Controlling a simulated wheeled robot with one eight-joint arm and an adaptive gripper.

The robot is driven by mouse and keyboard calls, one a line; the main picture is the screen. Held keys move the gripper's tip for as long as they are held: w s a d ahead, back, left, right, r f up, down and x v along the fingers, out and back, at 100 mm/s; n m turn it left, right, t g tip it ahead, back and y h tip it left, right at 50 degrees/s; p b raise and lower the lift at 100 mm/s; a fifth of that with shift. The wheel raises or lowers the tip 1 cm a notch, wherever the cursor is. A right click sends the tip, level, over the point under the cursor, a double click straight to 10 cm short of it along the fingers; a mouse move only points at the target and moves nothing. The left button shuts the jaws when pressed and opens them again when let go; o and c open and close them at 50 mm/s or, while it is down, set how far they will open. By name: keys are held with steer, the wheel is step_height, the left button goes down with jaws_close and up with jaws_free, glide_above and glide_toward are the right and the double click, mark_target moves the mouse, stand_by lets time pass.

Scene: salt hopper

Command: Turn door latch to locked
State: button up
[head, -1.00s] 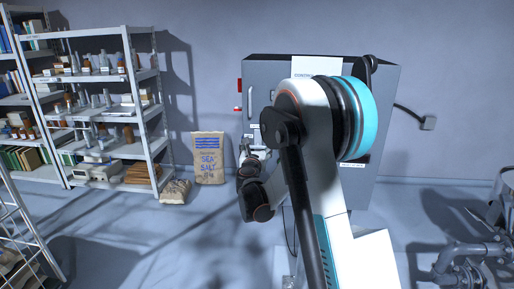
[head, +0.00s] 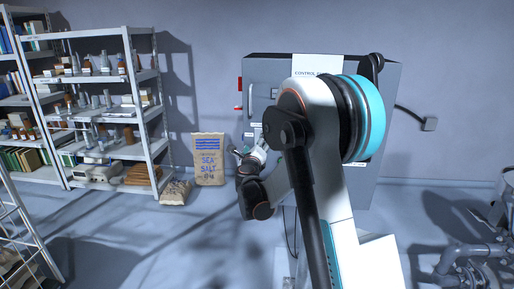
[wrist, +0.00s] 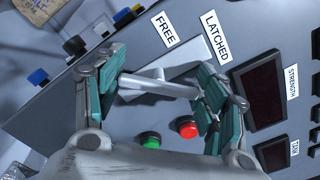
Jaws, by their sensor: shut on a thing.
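In the wrist view a pale grey latch lever (wrist: 160,88) sits on a light plate (wrist: 190,62) on the panel. The plate's labels read FREE (wrist: 163,30) and LATCHED (wrist: 217,36). My gripper (wrist: 160,80) has its teal-padded fingers at the two ends of the lever, spread wide and shut on it. The exact contact at the right finger is hard to make out. In the head view my gripper (head: 249,155) is small, at the left side of the grey control cabinet (head: 270,75); my arm hides the latch there.
Green (wrist: 151,140) and red (wrist: 188,128) buttons lie close below the lever. A salt sack (head: 209,160) and shelves (head: 105,110) stand left.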

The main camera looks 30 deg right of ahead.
steer(key=n, duration=0.4)
steer(key=shift+n+b, duration=0.3)
steer(key=n, duration=0.4)
steer(key=shift+a+f, duration=0.1)
steer(key=shift+n, duration=0.3)
steer(key=o, duration=1.1)
steer(key=v, duration=1.2)
